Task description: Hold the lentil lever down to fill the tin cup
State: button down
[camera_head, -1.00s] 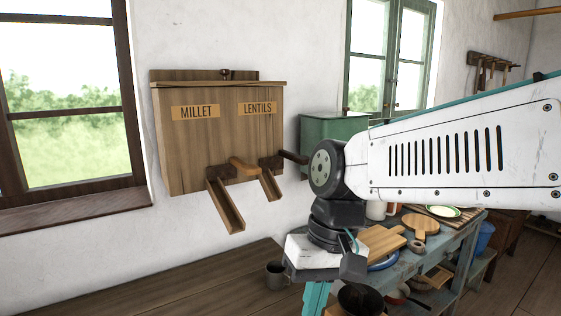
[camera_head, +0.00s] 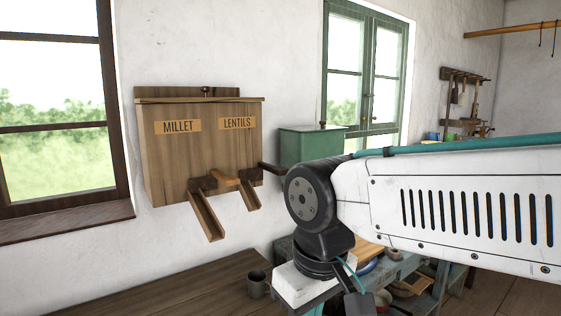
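The wooden dispenser (camera_head: 200,150) hangs on the white wall, labelled MILLET on the left and LENTILS on the right. The lentil chute (camera_head: 250,196) slopes down under its label. A dark lever (camera_head: 272,168) sticks out at its right side and looks raised. A lighter lever (camera_head: 226,181) sits beside the millet chute (camera_head: 207,216). The tin cup (camera_head: 256,287) stands upright on the wooden bench, below and slightly right of the lentil chute; its inside is not clear. My gripper (camera_head: 312,308) hangs right of the cup, mostly cut off by the lower edge; its fingertips are hidden.
The wooden bench (camera_head: 170,290) has clear room left of the cup. A green box (camera_head: 305,147) stands right of the dispenser behind my arm. A blue-grey table (camera_head: 405,265) with boards and dishes lies behind and below my arm. A window (camera_head: 60,110) is at left.

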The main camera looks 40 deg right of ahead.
aim_at(272, 168)
jog(key=k, duration=1.2)
jog(key=z, duration=0.9)
jog(key=i, duration=1.65)
jog(key=u, duration=0.85)
